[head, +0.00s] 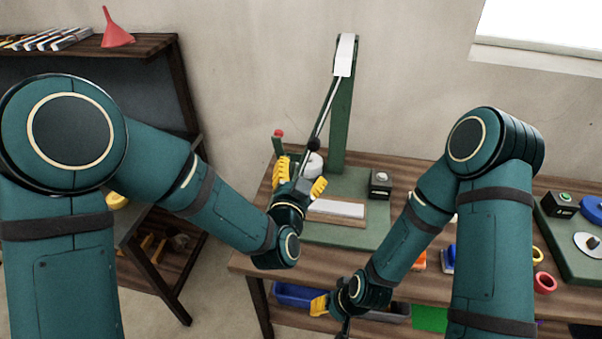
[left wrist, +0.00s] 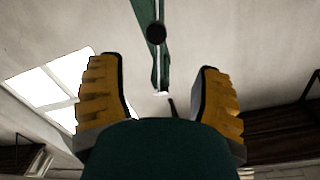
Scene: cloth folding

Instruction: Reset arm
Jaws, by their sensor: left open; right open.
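My left gripper (head: 300,178) is above the workbench in the head view, its yellow fingers spread and nothing between them. It is in front of a green stand (head: 341,120) with a slanted rod and a black ball (head: 314,144). In the left wrist view my left gripper (left wrist: 160,85) shows both fingers wide apart, with the black ball (left wrist: 156,33) beyond them. My right gripper (head: 328,309) hangs low near the bench's front edge. One yellow finger shows clearly; the rest is partly hidden by its wrist. I see nothing held in it.
The workbench (head: 420,267) carries a green base plate with a white block (head: 338,208) on a brown holder and a small dark box (head: 380,184). A blue bin (head: 294,295) is on the lower shelf. A dark shelf unit with a red funnel (head: 117,32) stands at left.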

